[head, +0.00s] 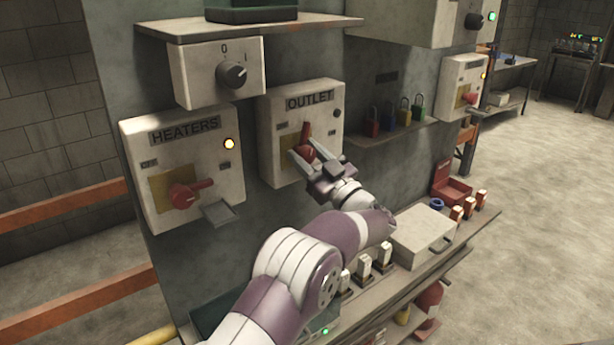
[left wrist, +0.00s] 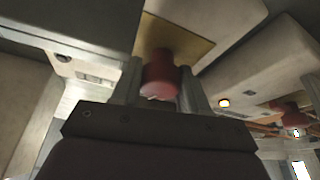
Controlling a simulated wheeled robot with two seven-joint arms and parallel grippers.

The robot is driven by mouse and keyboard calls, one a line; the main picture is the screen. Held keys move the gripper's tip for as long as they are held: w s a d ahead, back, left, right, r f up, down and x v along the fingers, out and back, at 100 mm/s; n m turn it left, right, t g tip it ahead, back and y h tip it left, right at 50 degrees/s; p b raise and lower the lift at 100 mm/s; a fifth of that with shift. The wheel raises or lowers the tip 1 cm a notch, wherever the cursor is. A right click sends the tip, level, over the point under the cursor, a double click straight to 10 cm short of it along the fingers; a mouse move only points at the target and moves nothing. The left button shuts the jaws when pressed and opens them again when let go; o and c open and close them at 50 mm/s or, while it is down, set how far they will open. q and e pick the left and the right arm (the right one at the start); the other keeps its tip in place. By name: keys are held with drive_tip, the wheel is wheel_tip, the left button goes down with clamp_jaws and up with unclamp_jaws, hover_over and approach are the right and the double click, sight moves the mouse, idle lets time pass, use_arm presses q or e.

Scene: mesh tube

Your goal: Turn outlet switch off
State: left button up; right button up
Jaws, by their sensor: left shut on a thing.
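The outlet switch box (head: 276,130) is a pale box labelled OUTLET on the grey panel. Its red switch handle (head: 306,142) points upward, and a dark indicator sits at the box's upper right. My left gripper (head: 308,155) is at the front of this box, shut on the red handle. In the left wrist view the red handle (left wrist: 161,76) sits between the two fingers (left wrist: 162,85), in front of a yellowish plate. The fingers and wrist cover part of the switch's lower side. My right gripper is in neither view.
Left of it is the HEATERS box (head: 170,200), with a red handle and a lit lamp. A box with a black knob (head: 232,74) is above. Padlocks (head: 390,118) sit on a shelf at right. A lower shelf holds a pale case (head: 422,237) and several small items.

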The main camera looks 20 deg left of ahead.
use_arm(q)
drive_tip(key=n+g+b, duration=0.1)
drive_tip(key=f+n+b, duration=0.1)
drive_tip(key=n, duration=0.1)
drive_tip(key=shift+g+y, duration=0.3)
drive_tip(key=shift+g, duration=0.1)
drive_tip(key=shift+o, duration=0.3)
drive_tip(key=shift+r+n+g+b, duration=0.1)
drive_tip(key=shift+n+g+b, duration=0.55)
drive_tip(key=shift+n, duration=0.95)
drive_tip(key=shift+d, duration=0.1)
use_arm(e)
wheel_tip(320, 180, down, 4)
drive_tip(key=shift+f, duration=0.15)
use_arm(q)
drive_tip(key=shift+w+r+n+g, duration=0.1)
drive_tip(key=shift+r+n+g, duration=0.1)
drive_tip(key=shift+n+g, duration=0.25)
drive_tip(key=shift+r, duration=0.1)
